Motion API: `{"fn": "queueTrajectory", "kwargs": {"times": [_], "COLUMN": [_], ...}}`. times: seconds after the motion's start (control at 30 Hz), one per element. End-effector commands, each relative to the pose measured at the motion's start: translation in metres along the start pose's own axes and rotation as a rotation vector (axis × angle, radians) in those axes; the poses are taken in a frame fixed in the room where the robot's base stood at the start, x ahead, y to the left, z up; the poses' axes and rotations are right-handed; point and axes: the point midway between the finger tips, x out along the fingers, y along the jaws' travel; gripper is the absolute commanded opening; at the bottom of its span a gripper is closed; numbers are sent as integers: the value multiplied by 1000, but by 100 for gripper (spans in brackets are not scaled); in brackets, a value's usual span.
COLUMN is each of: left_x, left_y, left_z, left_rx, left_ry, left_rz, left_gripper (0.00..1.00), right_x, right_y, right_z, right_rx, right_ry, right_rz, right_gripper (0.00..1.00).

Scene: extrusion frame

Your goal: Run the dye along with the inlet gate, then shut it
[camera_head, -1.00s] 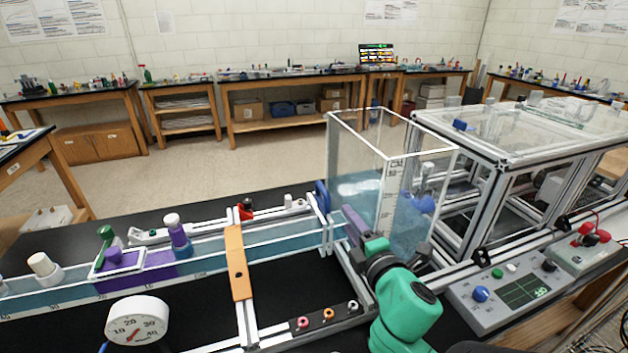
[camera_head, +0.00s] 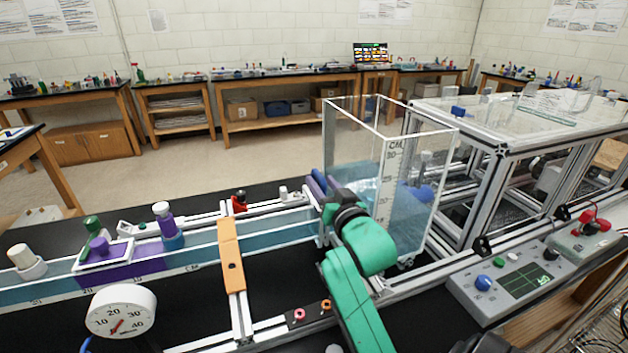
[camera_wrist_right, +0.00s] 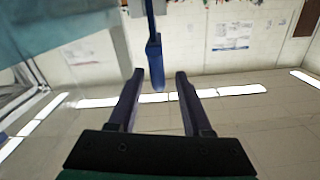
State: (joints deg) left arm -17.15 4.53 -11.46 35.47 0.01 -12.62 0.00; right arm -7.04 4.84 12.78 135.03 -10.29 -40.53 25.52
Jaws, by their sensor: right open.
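The water channel (camera_head: 275,230) runs across the bench to the clear tank (camera_head: 415,225). My left gripper is out of view.
A dial gauge (camera_head: 121,312) stands in front of the channel. An orange bar (camera_head: 231,256) crosses it. A control box with a screen (camera_head: 515,278) sits right of my arm. A clear-topped frame (camera_head: 535,120) stands behind the control box.

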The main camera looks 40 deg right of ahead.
Motion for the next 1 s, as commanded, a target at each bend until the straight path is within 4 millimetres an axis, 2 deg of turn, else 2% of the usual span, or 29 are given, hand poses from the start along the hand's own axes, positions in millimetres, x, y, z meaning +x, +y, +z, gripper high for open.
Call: {"fn": "queueTrajectory", "kwargs": {"times": [0.03,0.23,0.37,0.57,0.6,0.7,1.0], "left_x": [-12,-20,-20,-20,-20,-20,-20], "left_y": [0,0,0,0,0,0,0], "left_z": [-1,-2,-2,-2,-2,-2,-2], "left_rx": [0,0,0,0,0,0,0], "left_ry": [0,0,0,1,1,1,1], "left_rz": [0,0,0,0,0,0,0], "left_gripper": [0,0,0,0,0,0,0], "right_x": [13,51,58,58,58,58,58], "right_y": [-1,-1,0,0,0,0,0], "right_z": [-9,-6,-5,-4,-4,-4,-4], "right_rx": [-2,-2,-2,-2,-2,-2,-1], "right_ry": [2,2,3,3,3,3,2], "right_rz": [1,1,1,1,1,1,0], "right_gripper": [50,50,50,50,34,0,0]}}
